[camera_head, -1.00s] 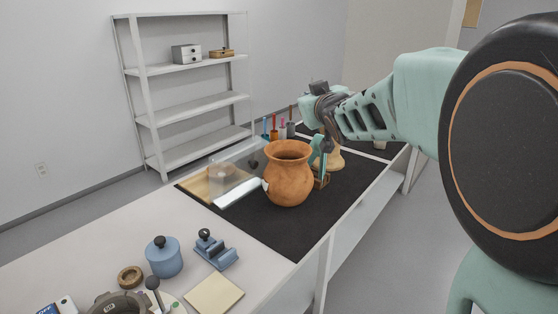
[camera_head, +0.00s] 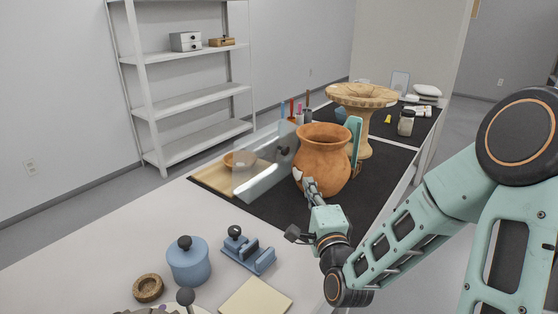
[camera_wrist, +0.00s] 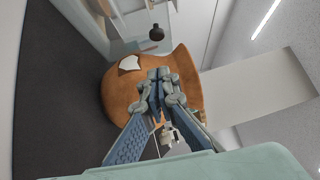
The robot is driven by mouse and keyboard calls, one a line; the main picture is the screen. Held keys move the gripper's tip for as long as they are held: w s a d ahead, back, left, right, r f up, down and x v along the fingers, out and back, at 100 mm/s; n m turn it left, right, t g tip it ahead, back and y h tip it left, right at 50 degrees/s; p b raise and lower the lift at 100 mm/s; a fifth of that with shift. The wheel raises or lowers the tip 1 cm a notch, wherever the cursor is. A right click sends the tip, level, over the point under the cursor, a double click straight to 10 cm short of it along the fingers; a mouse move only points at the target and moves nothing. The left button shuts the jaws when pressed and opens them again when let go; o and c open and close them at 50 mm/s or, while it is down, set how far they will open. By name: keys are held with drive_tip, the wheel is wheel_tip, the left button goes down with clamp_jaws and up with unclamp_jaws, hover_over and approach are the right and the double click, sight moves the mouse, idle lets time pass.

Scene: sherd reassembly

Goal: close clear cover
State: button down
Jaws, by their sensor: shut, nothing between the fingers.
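The clear cover (camera_head: 250,181) is a see-through panel with a dark knob (camera_head: 284,150). It stands tilted up along the right side of a shallow wooden tray (camera_head: 212,184), left of the clay pot. In the wrist view the dark knob (camera_wrist: 156,34) shows beyond the pot. My gripper (camera_head: 308,182) is shut and empty, in front of the pot and right of the cover, apart from the knob. In the wrist view its closed fingertips (camera_wrist: 158,74) lie in front of the pot; whether they touch it I cannot tell.
The orange pot (camera_head: 325,150) with a pale patch stands close beside the cover on a black mat (camera_head: 263,208). A small bowl (camera_head: 240,158) shows behind the panel. A blue jar (camera_head: 188,262) and blue clamp-like device (camera_head: 248,250) stand nearer. A wooden pedestal (camera_head: 362,95) is behind the pot.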

drive_tip(key=m, duration=0.2)
drive_tip(key=b, duration=0.1)
approach(289, 148)
drive_tip(key=w+d, duration=0.2)
drive_tip(key=w, duration=0.1)
drive_tip(key=w+a, duration=0.1)
drive_tip(key=w+a+b, duration=0.1)
drive_tip(key=a, duration=0.1)
drive_tip(key=shift+w+a+r, duration=0.2)
drive_tip(key=shift+w, duration=0.05)
drive_tip(key=shift+r, duration=0.1)
